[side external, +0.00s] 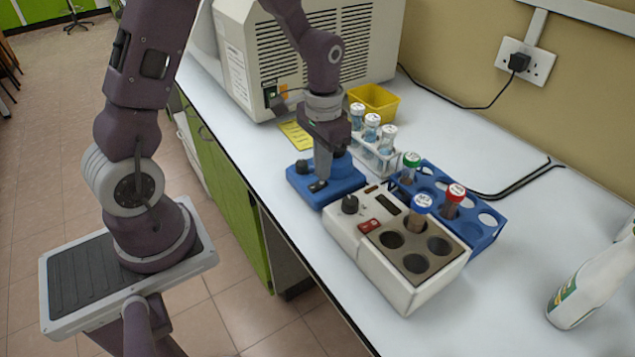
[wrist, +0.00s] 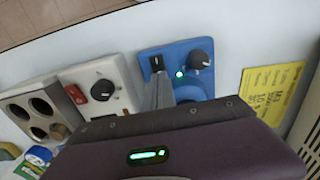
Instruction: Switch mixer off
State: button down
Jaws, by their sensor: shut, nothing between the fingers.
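The mixer is a small blue box (side external: 345,188) on the bench; it also shows in the wrist view (wrist: 205,52). My gripper (side external: 319,180) is shut and empty, pointing down over the mixer beside the switch. In the wrist view the fingertips (wrist: 161,84) lie just below the switch; I cannot tell whether they touch it.
A white heater block (side external: 395,250) with a red switch (side external: 370,225) and a blue-capped tube (side external: 420,205) stands close beside the mixer. Behind are a blue rack (side external: 482,240), a clear vial rack (side external: 375,158) and a yellow tray (side external: 375,100). A large vented machine (side external: 330,45) stands behind my gripper.

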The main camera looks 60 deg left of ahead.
jog(key=shift+f, duration=0.8)
jog(key=shift+r, duration=3.55)
jog(key=s+d+r+t, duration=0.2)
jog(key=s+d+r, duration=0.1)
jog(key=s+r, duration=0.4)
jog(key=s+d+r+t, duration=0.3)
jog(key=s+r, duration=0.3)
jog(key=s, duration=0.5)
jog(key=shift+s+d+r+t, duration=0.15)
jog(key=shift+d+r+t, duration=0.1)
jog(key=shift+r+t, duration=0.1)
